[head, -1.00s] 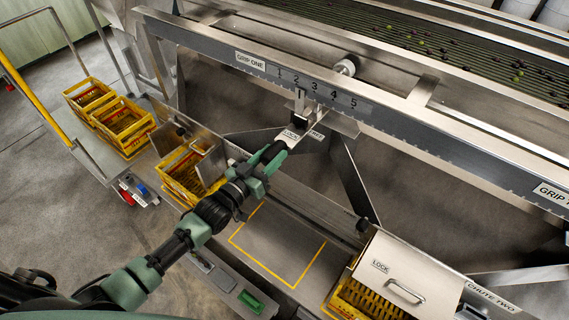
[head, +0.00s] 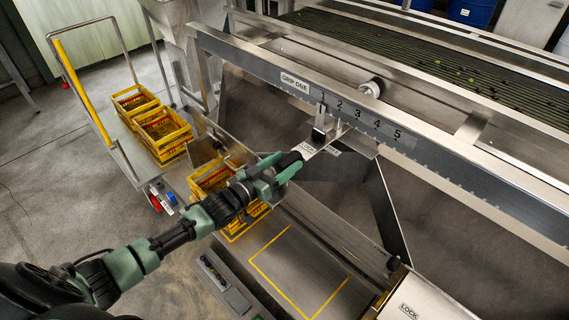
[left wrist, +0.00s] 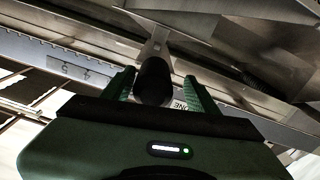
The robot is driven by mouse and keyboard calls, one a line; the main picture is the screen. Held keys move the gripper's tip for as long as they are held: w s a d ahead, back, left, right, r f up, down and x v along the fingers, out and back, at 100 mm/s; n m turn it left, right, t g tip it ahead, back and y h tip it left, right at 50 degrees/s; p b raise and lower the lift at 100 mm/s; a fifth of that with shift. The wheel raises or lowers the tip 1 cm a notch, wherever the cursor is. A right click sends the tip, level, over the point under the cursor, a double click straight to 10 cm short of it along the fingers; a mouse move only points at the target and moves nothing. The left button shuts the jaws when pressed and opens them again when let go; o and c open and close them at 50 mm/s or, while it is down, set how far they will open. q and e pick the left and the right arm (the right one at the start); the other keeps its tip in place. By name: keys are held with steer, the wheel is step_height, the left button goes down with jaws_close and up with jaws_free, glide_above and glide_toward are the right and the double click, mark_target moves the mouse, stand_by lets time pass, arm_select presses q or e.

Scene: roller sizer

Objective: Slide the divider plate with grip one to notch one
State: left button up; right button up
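The black grip (head: 291,160) sits at the end of a metal arm with a label, below the GRIP ONE end of the numbered rail (head: 360,120). The arm's upright pointer (head: 319,118) stands close to number 1. My left gripper (head: 278,170) is at the black grip. In the left wrist view the grip (left wrist: 153,82) stands between the green fingers, with a visible gap on the right side, so the fingers look open around it. The divider plate is mostly hidden below the rail, and I cannot tell its full outline. My right gripper is out of view.
Yellow crates stand on a cart (head: 128,165) at the left. Another yellow crate (head: 240,225) is under my left arm. A metal cover labelled LOCK (head: 425,300) is at the lower right. A yellow outline (head: 300,265) marks an empty area.

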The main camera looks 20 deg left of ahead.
arm_select(q)
steer(key=shift+d, duration=0.1)
steer(key=shift+s, duration=0.3)
steer(key=v, duration=0.7)
steer(key=shift+a, duration=0.2)
